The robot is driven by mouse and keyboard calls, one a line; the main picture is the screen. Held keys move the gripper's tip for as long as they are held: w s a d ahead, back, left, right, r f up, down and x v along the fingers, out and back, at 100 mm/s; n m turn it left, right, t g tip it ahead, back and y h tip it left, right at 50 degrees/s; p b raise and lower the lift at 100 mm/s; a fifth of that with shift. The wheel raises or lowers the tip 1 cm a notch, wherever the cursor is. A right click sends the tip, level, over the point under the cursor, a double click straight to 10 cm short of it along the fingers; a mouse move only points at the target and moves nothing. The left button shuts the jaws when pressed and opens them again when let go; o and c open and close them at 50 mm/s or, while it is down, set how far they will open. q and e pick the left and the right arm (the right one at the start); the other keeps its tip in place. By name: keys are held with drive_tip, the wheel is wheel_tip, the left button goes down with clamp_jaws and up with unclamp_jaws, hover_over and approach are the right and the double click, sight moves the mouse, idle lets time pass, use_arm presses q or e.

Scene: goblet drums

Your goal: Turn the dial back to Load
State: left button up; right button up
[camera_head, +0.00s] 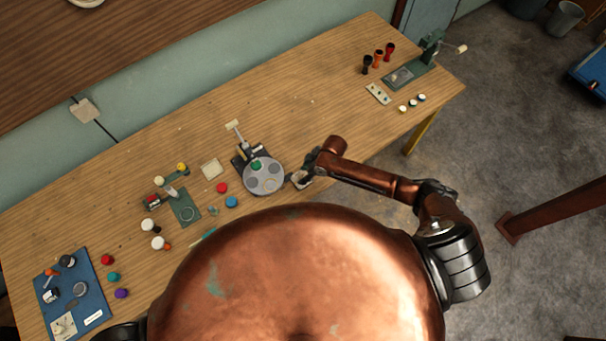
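A round grey dial plate (263,180) with several round spots lies near the middle of the table, on a dark base with an upright lever (238,136). A green piece sits at the plate's upper left. Any Load marking is too small to read. My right gripper (304,174) is just right of the dial plate, apart from it. It is over or at a small pale dish (302,181), which it partly covers. Whether its fingers are open or touch the dish is too small to tell. My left gripper is out of view.
The wooden table (320,101) has free room behind the dial. Red and blue caps, a pale square tray (211,168) and a green fixture (185,206) stand to the left. A blue mat (75,290) is at far left. A green hand press (431,48) and cups are at far right.

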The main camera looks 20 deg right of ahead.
drive_tip(key=shift+a+f, duration=0.2)
drive_tip(key=shift+f, duration=0.2)
clamp_jaws()
